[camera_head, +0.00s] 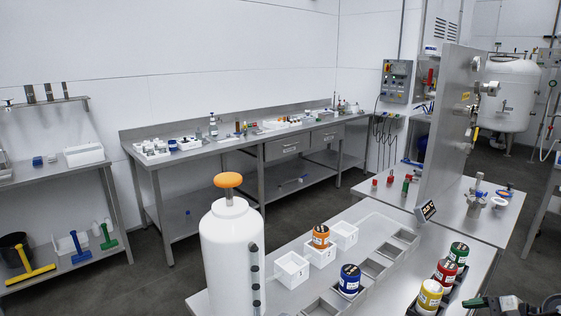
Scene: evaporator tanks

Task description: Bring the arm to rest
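Part of what looks like my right gripper (490,303), dark with a green patch, shows at the bottom right edge, close to the yellow can (429,295). It is cut off by the frame, and I cannot tell whether it is open or shut. Nothing is clearly seen held in it. My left gripper is not in view.
A white tank (229,255) with an orange knob (228,180) stands at the front. The steel table (287,248) beside it bears white boxes (292,270), an orange can (320,237), a blue can (349,280) and red and green cans. An upright steel panel (446,125) stands behind.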

